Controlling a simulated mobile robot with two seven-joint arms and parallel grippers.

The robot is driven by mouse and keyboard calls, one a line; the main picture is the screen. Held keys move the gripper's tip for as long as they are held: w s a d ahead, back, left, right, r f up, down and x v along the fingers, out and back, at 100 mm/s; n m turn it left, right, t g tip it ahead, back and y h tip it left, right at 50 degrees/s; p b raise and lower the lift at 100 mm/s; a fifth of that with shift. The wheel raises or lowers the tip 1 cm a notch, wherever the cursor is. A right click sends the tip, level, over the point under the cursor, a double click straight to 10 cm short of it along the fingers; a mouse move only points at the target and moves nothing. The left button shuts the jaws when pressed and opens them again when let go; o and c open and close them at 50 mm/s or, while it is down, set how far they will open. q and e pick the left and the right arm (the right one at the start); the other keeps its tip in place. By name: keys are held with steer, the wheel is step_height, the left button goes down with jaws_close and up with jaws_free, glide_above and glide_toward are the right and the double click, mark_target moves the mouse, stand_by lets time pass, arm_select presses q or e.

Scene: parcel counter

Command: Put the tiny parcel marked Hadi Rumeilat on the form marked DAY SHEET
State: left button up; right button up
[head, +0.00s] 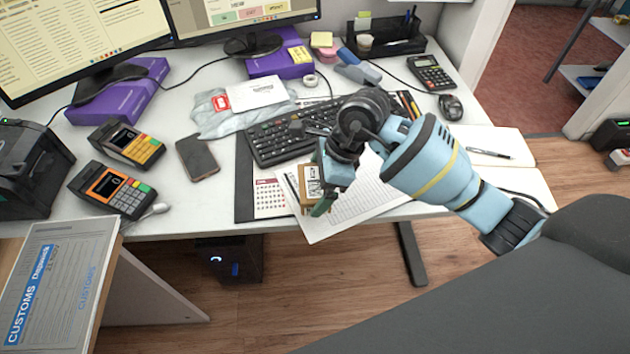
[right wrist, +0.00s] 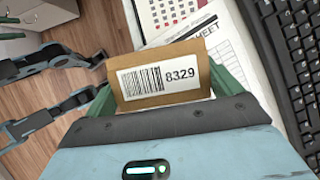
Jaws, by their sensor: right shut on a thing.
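A tiny brown parcel (head: 309,187) with a white label is held in my right gripper (head: 319,194) over the left part of a printed form (head: 352,205) at the desk's front edge. The right wrist view shows the parcel (right wrist: 165,77) between the green fingers, with a barcode and 8329 on its label. No name on it can be read. The form (right wrist: 228,52) lies behind it there, and "SHEET" is readable in its heading; the rest is covered. I cannot tell whether the parcel touches the form.
A keyboard (head: 284,139) lies behind the form, and a calendar page (head: 269,198) is at its left. An open notebook (head: 510,158) with a pen lies to the right. Card terminals (head: 110,189) and a phone (head: 198,157) stand further left. A customs board (head: 55,285) is at front left.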

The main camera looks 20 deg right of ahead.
mark_target(314, 173)
steer(key=shift+w+d+f, duration=0.1)
steer(key=shift+w+d, duration=0.05)
steer(key=shift+w, duration=0.7)
steer(key=shift+w+d+f, duration=0.1)
steer(key=shift+w+d, duration=0.05)
steer(key=shift+w, duration=0.65)
steer(key=shift+s+f, duration=0.1)
steer(key=shift+f, duration=1.55)
steer(key=shift+f, duration=0.1)
steer(key=o, duration=0.8)
steer(key=v, duration=1.2)
steer(key=shift+p, duration=0.3)
steer(key=shift+s+a, duration=0.1)
